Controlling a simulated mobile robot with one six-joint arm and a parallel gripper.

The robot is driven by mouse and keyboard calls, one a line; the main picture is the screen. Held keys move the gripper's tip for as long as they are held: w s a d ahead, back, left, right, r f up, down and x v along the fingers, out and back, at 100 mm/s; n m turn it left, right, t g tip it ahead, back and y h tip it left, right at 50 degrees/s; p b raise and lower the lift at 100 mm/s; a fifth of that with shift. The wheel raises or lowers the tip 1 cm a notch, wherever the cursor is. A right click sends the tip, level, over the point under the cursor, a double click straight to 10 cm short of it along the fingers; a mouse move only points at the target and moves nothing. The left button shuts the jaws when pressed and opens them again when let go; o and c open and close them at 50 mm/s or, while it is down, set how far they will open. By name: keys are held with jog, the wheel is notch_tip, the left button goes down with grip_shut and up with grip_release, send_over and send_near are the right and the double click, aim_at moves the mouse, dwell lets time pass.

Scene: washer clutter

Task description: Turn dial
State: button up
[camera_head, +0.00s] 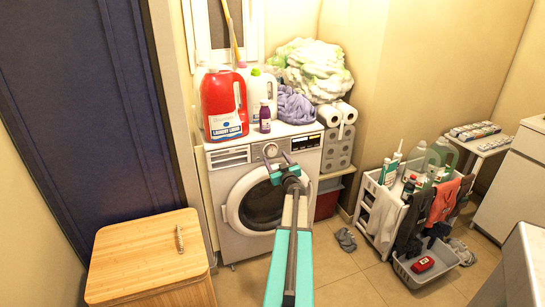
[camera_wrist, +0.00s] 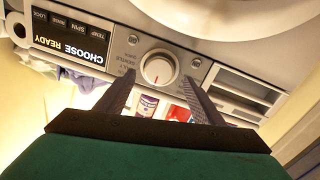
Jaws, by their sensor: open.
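The dial (camera_wrist: 158,68) is a round white knob with a red mark, on the washer's control panel. It also shows in the head view (camera_head: 270,150), just above my gripper. The washer (camera_head: 228,185) is white with a round dark door. My gripper (camera_wrist: 159,77) is open and empty, its two dark fingers pointing at the panel. In the wrist view, which is upside down, one fingertip shows on each side of the dial. I cannot tell whether they touch it. The display (camera_wrist: 68,38) reads "CHOOSE READY".
A red detergent jug (camera_head: 224,105), a small purple bottle (camera_head: 265,117) and purple cloth (camera_head: 296,105) stand on the washer. A wooden hamper (camera_head: 145,250) is front left. A white cart (camera_head: 380,205) with bottles and a grey basket (camera_head: 420,275) are right. Floor between is mostly clear.

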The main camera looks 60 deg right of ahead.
aim_at(272, 152)
jog(key=shift+x, duration=2.2)
